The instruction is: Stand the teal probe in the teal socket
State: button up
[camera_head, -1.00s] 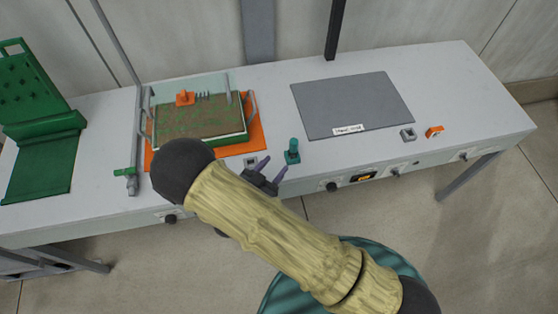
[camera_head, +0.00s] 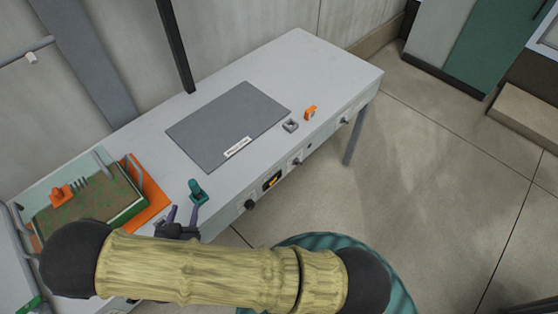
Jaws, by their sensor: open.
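A teal piece (camera_head: 196,191) stands near the front edge of the bench, with a narrow upright top and a wider foot. I cannot tell whether it is the probe, the socket, or one in the other. No other separate teal probe or socket can be made out on the bench. My gripper (camera_head: 182,215) is open and empty, just in front of and slightly left of the teal piece. My forearm hides the bench's front left.
A grey mat (camera_head: 215,125) lies mid-bench. A small grey socket (camera_head: 290,125) and an orange piece (camera_head: 310,112) sit at right. A dark post (camera_head: 175,45) rises behind.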

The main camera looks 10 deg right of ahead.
jog(key=w+d+r+g+y, duration=0.4)
jog(key=w+d+r+g, duration=0.3)
jog(key=w+d+r, duration=0.3)
jog(key=s+d+r+n+g, duration=0.1)
jog(key=s+d+r, duration=0.2)
jog(key=d, duration=0.4)
jog(key=s+d+r+n+g, duration=0.1)
jog(key=s+d+r+g, duration=0.1)
jog(key=s+d, duration=0.3)
jog(key=s+d+r+g, duration=0.2)
jog(key=s+d+r, duration=0.2)
jog(key=d, duration=0.5)
jog(key=shift+s+d+n+h, duration=0.3)
jog(key=shift+d+n, duration=0.05)
jog(key=shift+n, duration=0.05)
jog(key=shift+c, duration=1.1)
